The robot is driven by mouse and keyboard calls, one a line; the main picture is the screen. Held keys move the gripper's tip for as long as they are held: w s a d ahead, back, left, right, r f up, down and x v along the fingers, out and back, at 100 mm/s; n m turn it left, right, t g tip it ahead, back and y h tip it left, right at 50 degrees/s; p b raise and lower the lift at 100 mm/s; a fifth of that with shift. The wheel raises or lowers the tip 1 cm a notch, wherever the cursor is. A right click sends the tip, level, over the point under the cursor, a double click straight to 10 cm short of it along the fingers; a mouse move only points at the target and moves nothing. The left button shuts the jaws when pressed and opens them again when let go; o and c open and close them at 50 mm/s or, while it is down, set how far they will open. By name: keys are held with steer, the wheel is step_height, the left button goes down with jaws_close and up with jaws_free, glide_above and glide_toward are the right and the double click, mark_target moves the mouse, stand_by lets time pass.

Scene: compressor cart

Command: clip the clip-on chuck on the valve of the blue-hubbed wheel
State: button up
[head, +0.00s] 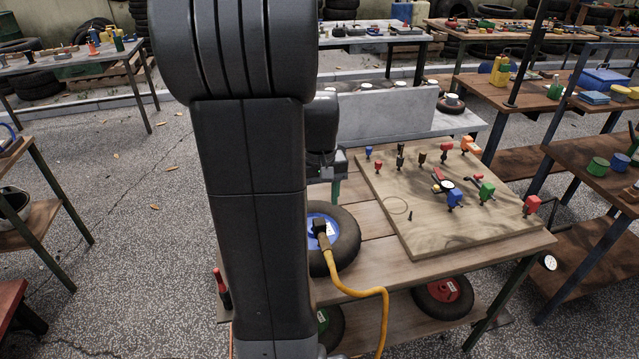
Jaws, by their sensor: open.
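The blue-hubbed wheel (346,242) lies on the wooden cart top, its left part hidden behind my arm. A black chuck (320,228) with a yellow hose (345,288) sits over the blue hub. The hose runs from it across the tyre and down over the cart's front edge. The valve itself is hidden, so I cannot tell whether the chuck is clipped on it. My gripper (334,186) is open, behind and above the chuck and apart from it. It is partly hidden by my arm.
A wooden board (440,225) with several coloured fittings lies on the cart, right of the wheel. A red-hubbed wheel (443,292) and a green-hubbed wheel (326,322) are on the lower shelf. A grey block (387,112) stands behind. Benches stand at the right.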

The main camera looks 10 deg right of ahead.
mark_target(320, 221)
step_height(320, 221, up, 4)
steer(key=shift+f, duration=0.1)
stand_by(0.7)
step_height(320, 221, down, 14)
steer(key=shift+r, duration=0.35)
stand_by(0.6)
